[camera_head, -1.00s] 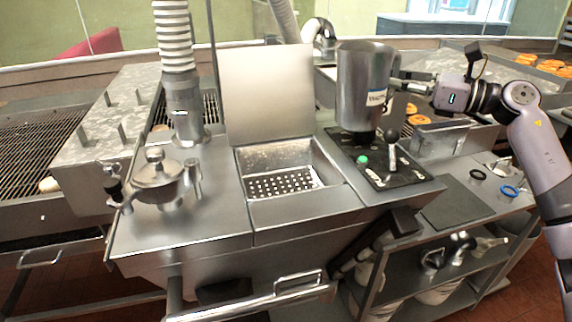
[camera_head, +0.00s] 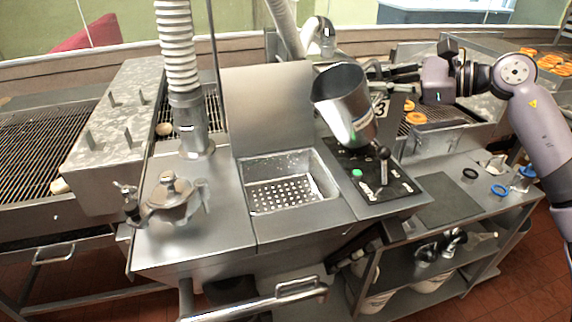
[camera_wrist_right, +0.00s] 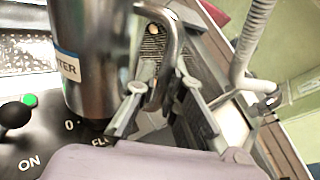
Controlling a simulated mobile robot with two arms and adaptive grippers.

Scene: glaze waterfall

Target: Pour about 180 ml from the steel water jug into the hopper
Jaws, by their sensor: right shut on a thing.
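The steel water jug (camera_head: 345,108) is held in the air over the control panel (camera_head: 385,178), right of the hopper. It is tilted, its open mouth toward the upper left. No stream of water shows. My right gripper (camera_head: 392,74) is shut on the jug's handle. The right wrist view shows the jug (camera_wrist_right: 88,55) with part of a label and its curved handle (camera_wrist_right: 172,40) by the gripper fingers (camera_wrist_right: 160,110). The hopper (camera_head: 248,208) is open, its lid (camera_head: 265,100) upright behind it and a perforated plate inside. My left gripper is out of view.
The panel has a black-knobbed lever (camera_head: 383,155) and a green button (camera_head: 357,172), below the jug. A ribbed hose (camera_head: 178,60) and a lidded pot-like fitting (camera_head: 168,195) stand left of the hopper. A shelf cart (camera_head: 440,260) is at lower right.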

